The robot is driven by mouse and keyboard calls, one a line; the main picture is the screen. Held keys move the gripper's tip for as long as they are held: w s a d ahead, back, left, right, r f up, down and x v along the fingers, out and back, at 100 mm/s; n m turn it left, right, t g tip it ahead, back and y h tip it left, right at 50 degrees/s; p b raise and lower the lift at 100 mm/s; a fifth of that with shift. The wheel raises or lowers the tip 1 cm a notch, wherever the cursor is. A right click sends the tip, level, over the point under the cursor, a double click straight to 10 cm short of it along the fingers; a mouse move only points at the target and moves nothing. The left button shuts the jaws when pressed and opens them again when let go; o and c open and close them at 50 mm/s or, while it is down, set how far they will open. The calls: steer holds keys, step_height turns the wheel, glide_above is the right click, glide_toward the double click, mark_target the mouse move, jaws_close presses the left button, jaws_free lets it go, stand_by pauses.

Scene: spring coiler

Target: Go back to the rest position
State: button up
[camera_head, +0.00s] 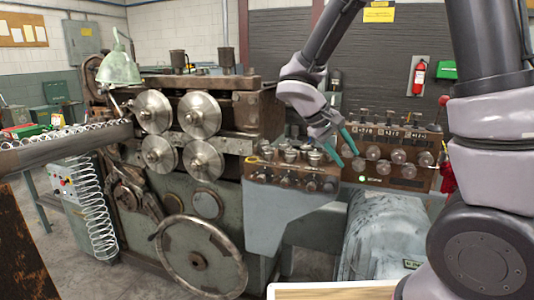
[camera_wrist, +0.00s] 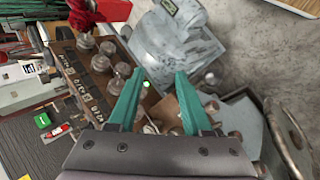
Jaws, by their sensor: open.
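My gripper (camera_head: 339,151) is open and empty, with two teal fingers pointing down. In the head view it hangs in front of the knob panel (camera_head: 395,158) and to the right of the lever box (camera_head: 297,176). In the wrist view the fingers of my gripper (camera_wrist: 159,88) are spread, with nothing between them. A green lit lamp (camera_wrist: 146,84) shows by the left finger. My arm reaches in from the upper right of the head view and bends down to the gripper. I cannot tell how far the fingertips are from the panel.
The spring coiler's rollers (camera_head: 199,115) and large handwheel (camera_head: 198,256) are on the left. A grey-blue motor housing (camera_head: 383,232) sits below the panel. A red item (camera_head: 447,178) hangs at the panel's right end. A wooden-topped surface (camera_head: 330,291) is at the bottom.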

steer(key=s+d+r+m+t+y, duration=0.2)
steer(key=s+r+m+y, duration=0.1)
steer(key=s+r, duration=0.3)
steer(key=s+d+r+m+t+y, duration=0.2)
steer(key=s+r+y, duration=0.4)
steer(key=r, duration=0.4)
steer(key=shift+s+r+m+t+y, duration=0.15)
steer(key=shift+s+m+t+y, duration=0.15)
steer(key=shift+m+t, duration=0.5)
